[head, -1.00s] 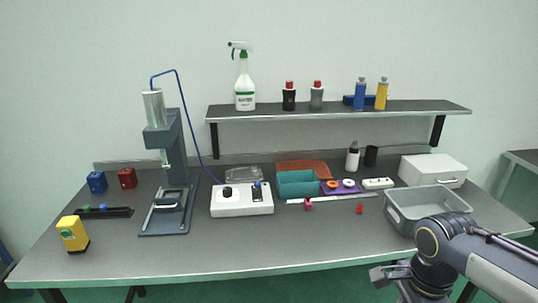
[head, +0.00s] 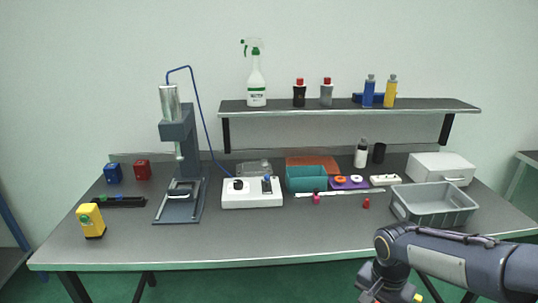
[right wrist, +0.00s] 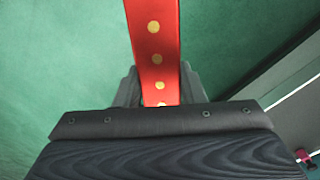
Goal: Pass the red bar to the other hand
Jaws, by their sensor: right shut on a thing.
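The red bar (right wrist: 154,38) with a row of yellow dots shows in the right wrist view, running up from between my right fingers to the top edge. My right gripper (right wrist: 160,86) is shut on it; the bar's far end is outside that view. In the head view my right arm comes in from the right, and its gripper (head: 376,292) is low at the bottom edge, in front of the bench. The bar cannot be made out clearly there. My left gripper is in neither current view.
The grey workbench (head: 270,238) has a clear front strip. A grey bin (head: 435,222) and white box (head: 440,168) stand at its right. A press (head: 182,190) and a yellow block (head: 91,221) stand at its left. A shelf (head: 350,110) with bottles hangs above.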

